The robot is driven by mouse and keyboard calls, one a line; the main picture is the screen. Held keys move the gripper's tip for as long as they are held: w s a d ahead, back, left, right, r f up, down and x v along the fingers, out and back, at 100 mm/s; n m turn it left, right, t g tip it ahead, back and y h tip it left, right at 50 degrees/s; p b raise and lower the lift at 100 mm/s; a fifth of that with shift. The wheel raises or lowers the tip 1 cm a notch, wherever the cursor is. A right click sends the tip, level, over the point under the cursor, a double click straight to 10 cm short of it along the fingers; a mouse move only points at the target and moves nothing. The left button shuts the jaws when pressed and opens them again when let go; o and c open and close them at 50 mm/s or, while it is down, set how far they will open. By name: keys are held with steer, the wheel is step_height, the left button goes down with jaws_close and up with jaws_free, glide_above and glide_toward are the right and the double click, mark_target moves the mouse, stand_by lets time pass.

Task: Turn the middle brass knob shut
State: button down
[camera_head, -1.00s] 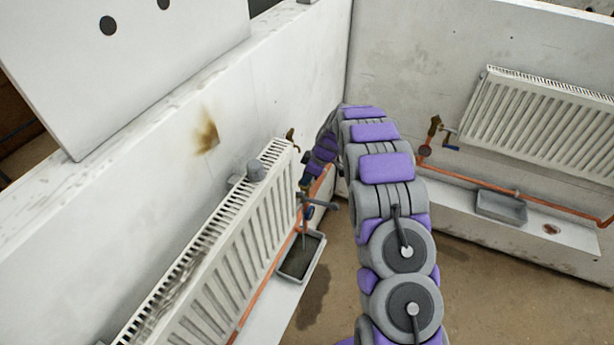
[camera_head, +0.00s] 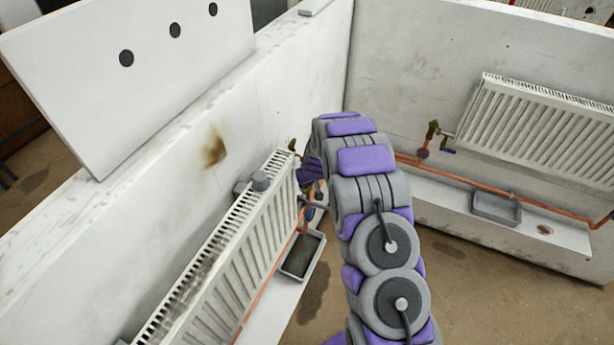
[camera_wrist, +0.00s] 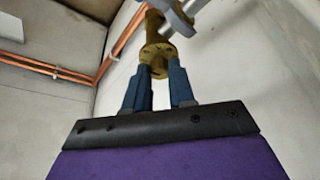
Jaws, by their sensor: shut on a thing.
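In the wrist view, a brass knob (camera_wrist: 158,56) with a round flange sits between the two blue fingers of my gripper (camera_wrist: 160,72). The fingers are shut on it, and the brass stem runs up from it to a grey metal fitting (camera_wrist: 172,12). A small brass fitting (camera_head: 292,145) shows at that radiator's top corner. I cannot tell the knob's turn angle.
A grey tray (camera_head: 318,262) with dark contents lies below the left radiator's end. The right radiator (camera_head: 535,125) has its own brass valve (camera_head: 432,130), copper pipe (camera_head: 465,182) and grey tray (camera_head: 497,208). White walls meet in the corner. Brown floor (camera_head: 460,290) is open at right.

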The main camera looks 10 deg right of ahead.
steer(key=shift+w+r+m+p, duration=0.1)
steer(key=shift+w+m+p, duration=0.05)
steer(key=shift+m+p, duration=0.5)
steer(key=c, duration=1)
jaws_free()
steer(key=shift+o, duration=0.2)
steer(key=a+v, duration=0.1)
steer(key=v, duration=1.6)
steer(key=shift+s+d+p, duration=0.2)
steer(key=shift+s+p, duration=0.1)
steer(key=shift+p, duration=0.1)
